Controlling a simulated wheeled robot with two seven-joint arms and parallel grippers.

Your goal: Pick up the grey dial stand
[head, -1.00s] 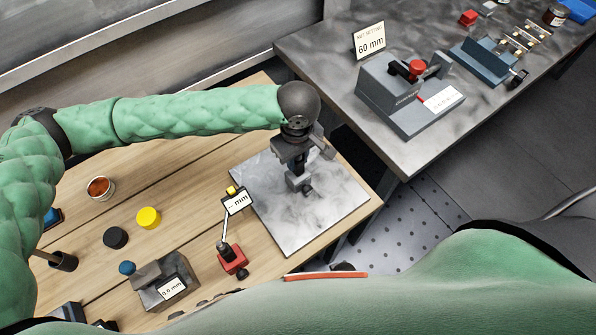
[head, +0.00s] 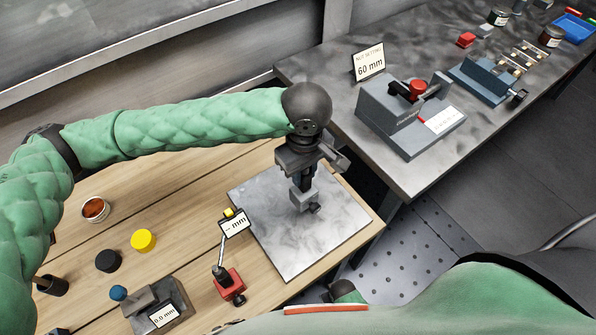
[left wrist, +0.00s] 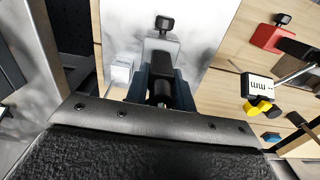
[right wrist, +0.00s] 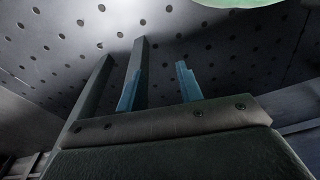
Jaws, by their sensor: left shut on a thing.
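The grey dial stand (head: 304,200) is a small grey block with a black knob, over the grey marbled plate (head: 335,240). My left gripper (head: 303,183) points down from above and is shut on its upright post. In the left wrist view the dark post (left wrist: 160,90) is between the two fingers (left wrist: 160,82), with the grey base (left wrist: 160,47) and black knob beyond. I cannot tell clearly whether the base touches the plate. My right gripper (right wrist: 159,88) is open and empty in its wrist view, with perforated floor panel behind it.
A red-based stand (head: 230,284) with a "-- mm" display (head: 234,223) stands left of the plate. Yellow (head: 143,240) and black (head: 108,261) discs, a tin (head: 95,209) and a grey "0.0 mm" block (head: 160,306) lie further left. A grey fixture (head: 410,115) stands on the right bench.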

